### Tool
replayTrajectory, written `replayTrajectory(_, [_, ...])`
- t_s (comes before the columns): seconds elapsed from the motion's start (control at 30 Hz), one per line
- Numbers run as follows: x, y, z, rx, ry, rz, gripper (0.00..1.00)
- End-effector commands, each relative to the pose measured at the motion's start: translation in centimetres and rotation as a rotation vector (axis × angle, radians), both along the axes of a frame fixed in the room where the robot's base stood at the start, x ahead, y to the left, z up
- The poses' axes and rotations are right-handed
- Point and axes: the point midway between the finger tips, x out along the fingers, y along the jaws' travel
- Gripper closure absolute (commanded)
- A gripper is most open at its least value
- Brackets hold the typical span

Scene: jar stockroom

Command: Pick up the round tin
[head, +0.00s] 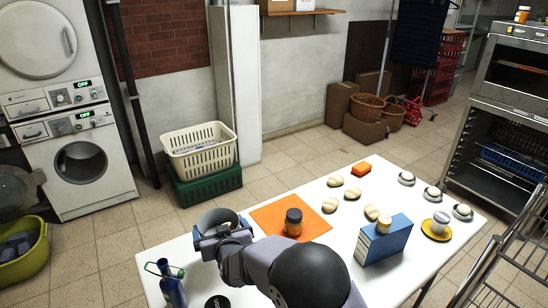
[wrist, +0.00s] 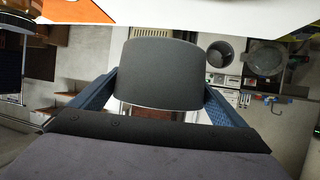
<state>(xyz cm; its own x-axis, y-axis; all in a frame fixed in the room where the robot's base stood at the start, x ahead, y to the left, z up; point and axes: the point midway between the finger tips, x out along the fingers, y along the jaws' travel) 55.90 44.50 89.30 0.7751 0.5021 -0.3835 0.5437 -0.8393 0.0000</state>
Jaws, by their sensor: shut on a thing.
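The round tin is a dark grey, short cylinder. In the head view the tin (head: 219,217) is at the left end of the white table, left of the orange mat. My gripper (head: 216,238) is shut on it, with my arm reaching from the front. In the wrist view the tin (wrist: 158,75) fills the space between the two blue fingers of my gripper (wrist: 158,98), one finger against each side. My gripper hides the tin's lower part in the head view. I cannot tell whether the tin touches the table.
On the white table (head: 335,248), an orange mat (head: 265,217) bears a dark jar (head: 293,224). A blue box (head: 384,241) and a yellow saucer (head: 430,235) stand right. Several pale round things lie between. A blue bottle (head: 172,291) stands at front left.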

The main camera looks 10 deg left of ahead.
Motion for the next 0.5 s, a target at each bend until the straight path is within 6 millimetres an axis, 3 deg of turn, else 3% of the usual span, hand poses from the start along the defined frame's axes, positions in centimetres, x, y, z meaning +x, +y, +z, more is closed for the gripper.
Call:
replayTrajectory(0.27, [0.9, -0.3, 1.6, 0.005, -0.003, -0.059, 0.28])
replayTrajectory(0.5, [2.1, -2.3, 2.4, 0.003, -0.001, -0.181, 0.28])
